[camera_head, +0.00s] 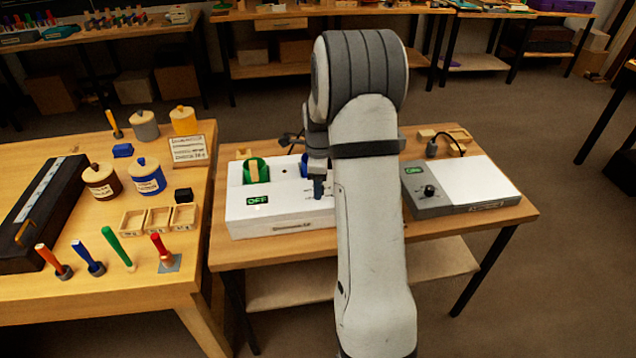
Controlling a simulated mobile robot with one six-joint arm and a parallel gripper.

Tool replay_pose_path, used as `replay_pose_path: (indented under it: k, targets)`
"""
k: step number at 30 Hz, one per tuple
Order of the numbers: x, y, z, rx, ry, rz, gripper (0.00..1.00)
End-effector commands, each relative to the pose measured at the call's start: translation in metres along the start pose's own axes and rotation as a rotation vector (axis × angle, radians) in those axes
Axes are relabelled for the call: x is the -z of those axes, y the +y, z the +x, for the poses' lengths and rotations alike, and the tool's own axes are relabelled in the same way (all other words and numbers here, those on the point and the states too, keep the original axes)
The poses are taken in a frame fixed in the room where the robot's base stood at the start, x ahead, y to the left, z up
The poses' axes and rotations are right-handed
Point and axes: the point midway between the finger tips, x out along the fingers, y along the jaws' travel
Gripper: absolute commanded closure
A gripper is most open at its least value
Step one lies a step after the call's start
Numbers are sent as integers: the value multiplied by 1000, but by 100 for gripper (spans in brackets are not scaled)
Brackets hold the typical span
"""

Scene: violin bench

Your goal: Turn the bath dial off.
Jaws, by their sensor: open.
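A white box (270,215) on the middle table looks like the bath; its front label is too small to read. Its green display (257,200) appears to read OFF. My gripper (318,190) points down over the right part of this box, close to its top; whether it touches is unclear. It is open, and nothing shows between its fingers. No dial shows clearly on the white box; the gripper and arm cover that part. A grey and white unit (463,185) to the right has a black knob (429,191) and a lit green display (413,170).
A green round item (256,170) sits at the white box's back left. Small wooden blocks (440,135) lie behind the grey unit. The left bench (100,285) holds jars, coloured-handled tools and small trays. My arm crosses between both units.

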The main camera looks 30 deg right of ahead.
Motion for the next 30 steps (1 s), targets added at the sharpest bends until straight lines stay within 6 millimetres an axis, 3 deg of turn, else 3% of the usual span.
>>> replay_pose_path:
  k: [8,24,30]
  targets:
    - [0,0,2,0,0,0,53]
    - [1,0,1,1,0,1,96]
    - [0,0,1,1,-1,-12,96]
